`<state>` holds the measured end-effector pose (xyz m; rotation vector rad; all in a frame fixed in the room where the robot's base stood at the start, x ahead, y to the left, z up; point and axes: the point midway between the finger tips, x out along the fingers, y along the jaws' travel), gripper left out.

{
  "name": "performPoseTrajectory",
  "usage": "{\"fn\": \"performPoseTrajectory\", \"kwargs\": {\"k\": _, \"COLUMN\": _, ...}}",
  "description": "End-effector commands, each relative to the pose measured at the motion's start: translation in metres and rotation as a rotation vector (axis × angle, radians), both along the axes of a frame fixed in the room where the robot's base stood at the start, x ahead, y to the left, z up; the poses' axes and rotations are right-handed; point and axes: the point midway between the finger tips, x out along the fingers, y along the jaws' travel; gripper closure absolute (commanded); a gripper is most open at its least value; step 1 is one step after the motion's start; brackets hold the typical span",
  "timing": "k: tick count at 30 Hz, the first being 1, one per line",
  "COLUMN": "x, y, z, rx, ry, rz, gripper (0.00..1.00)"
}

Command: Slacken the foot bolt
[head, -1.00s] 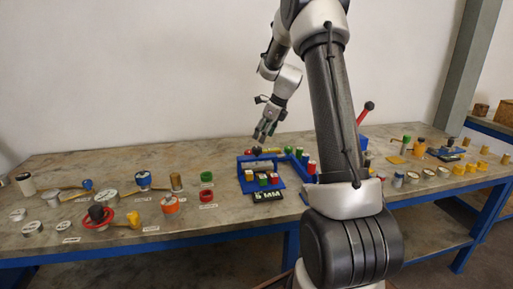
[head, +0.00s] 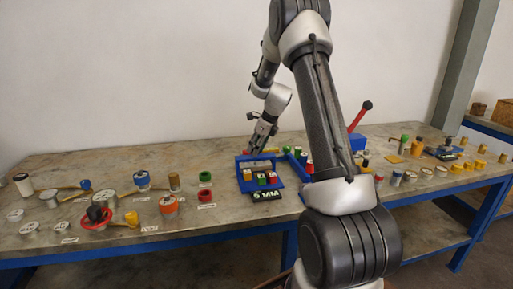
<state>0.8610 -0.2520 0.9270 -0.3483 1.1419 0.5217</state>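My gripper (head: 254,147) is over the back edge of a blue frame (head: 241,187) near the middle of the bench, its fingers pointing down. It is small and dark here, and I cannot tell whether its fingers are open or shut, or whether they touch anything. The blue frame holds small red, green and white-topped pieces and has a dark label plate (head: 267,195) at its front. I cannot make out which part is the foot bolt; it may be too small or hidden behind my gripper or arm.
The bench (head: 120,164) carries several flanged vessels and knobs at left, including an orange one (head: 169,206) and a red handwheel (head: 97,219). A red lever (head: 360,116) rises from a blue block behind my arm. Small cylinders stand at right.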

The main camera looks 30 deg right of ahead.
Motion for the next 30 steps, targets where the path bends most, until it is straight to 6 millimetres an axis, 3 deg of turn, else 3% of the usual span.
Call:
{"fn": "performPoseTrajectory", "kwargs": {"k": 14, "x": 0.0007, "y": -0.0007, "z": 0.0006, "rx": 0.000, "ry": -0.001, "rz": 0.062, "gripper": 0.85}}
{"fn": "performPoseTrajectory", "kwargs": {"k": 30, "x": 0.0026, "y": -0.0023, "z": 0.0000, "rx": 0.000, "ry": 0.000, "rz": 0.507, "gripper": 0.85}}
